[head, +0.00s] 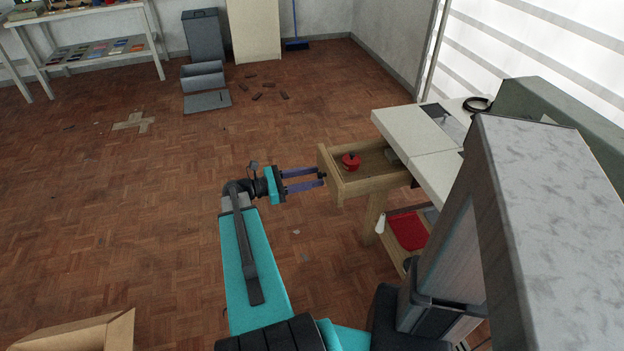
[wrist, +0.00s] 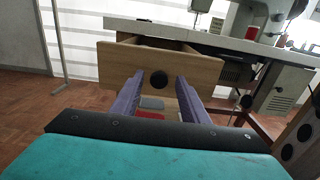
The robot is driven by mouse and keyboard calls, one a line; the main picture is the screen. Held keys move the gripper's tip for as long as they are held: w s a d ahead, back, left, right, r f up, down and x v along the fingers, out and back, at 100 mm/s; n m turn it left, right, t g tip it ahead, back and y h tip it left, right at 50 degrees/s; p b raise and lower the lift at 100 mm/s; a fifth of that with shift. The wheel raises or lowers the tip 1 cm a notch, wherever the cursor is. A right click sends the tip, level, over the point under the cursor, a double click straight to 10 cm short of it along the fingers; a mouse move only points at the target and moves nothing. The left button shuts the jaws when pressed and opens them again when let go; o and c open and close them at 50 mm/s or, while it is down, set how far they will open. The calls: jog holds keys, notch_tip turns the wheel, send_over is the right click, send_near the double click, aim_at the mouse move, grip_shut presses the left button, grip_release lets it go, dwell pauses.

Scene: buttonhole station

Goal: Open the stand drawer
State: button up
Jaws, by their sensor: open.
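The stand drawer (head: 372,176) is a light wooden box pulled well out from under the white tabletop in the head view, and I can see inside it. A red round item (head: 351,160) and a grey item (head: 391,155) lie in it. In the wrist view the drawer front (wrist: 125,75) faces me with a dark round knob (wrist: 159,79) at its middle. My gripper (head: 322,177) has two purple fingers, apart, just in front of the drawer front. In the wrist view the fingers (wrist: 168,88) stand on either side of the knob; contact cannot be told.
The white sewing table (head: 405,132) stands behind the drawer. A red tray (head: 407,230) lies on a low shelf beneath. A cardboard box (head: 85,335) is at the near left. The parquet floor left of my arm is mostly clear.

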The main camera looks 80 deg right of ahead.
jog(key=v, duration=1.3)
jog(key=shift+w, duration=0.15)
jog(key=shift+w+a, duration=0.15)
